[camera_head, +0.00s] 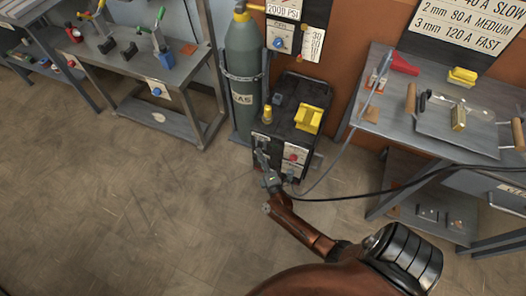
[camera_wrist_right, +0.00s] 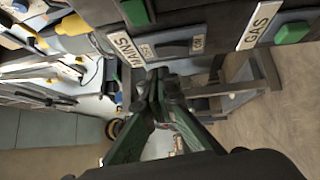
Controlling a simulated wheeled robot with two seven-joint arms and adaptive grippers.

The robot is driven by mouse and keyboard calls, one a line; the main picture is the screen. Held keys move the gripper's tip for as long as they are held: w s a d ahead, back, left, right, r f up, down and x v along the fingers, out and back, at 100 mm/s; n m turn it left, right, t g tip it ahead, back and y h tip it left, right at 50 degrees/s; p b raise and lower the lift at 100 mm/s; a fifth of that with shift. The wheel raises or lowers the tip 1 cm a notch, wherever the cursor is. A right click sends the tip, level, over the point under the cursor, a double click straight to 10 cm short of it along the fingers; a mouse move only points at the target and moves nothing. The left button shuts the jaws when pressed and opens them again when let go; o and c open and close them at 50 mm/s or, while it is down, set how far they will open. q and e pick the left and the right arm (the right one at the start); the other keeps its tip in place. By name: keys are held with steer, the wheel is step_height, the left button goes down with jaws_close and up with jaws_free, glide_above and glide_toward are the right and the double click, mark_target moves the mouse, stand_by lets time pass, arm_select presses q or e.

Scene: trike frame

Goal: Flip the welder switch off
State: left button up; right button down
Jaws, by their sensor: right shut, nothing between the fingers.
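The welder (camera_head: 284,127) is a dark box on the floor at the centre of the head view, beside a gas cylinder. My right gripper (camera_head: 264,160) is shut and empty, at the left part of that front. In the right wrist view, its fingertips (camera_wrist_right: 158,78) are close below a grey switch plate (camera_wrist_right: 175,48) between the MAINS and GAS labels. The plate shows an ON mark (camera_wrist_right: 198,44). I cannot tell whether the fingers touch it or how the switch is set. My left gripper is out of view.
The grey-green gas cylinder (camera_head: 243,60) stands left of the welder. A metal table (camera_head: 390,110) with a plate and tools is at the right. Dark cables run from the welder to the right. A workbench (camera_head: 185,70) stands back left. The floor at left is clear.

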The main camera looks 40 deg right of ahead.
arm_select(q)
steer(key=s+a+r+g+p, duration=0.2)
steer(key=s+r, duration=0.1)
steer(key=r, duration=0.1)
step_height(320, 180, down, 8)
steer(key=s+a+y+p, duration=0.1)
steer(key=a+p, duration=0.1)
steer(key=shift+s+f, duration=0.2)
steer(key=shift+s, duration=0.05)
arm_select(e)
steer(key=a+r+v, duration=0.1)
steer(key=v, duration=1)
steer(key=shift+w+r, duration=0.3)
steer(key=shift+r, duration=0.05)
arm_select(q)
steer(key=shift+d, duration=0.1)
arm_select(e)
steer(key=shift+a, duration=0.1)
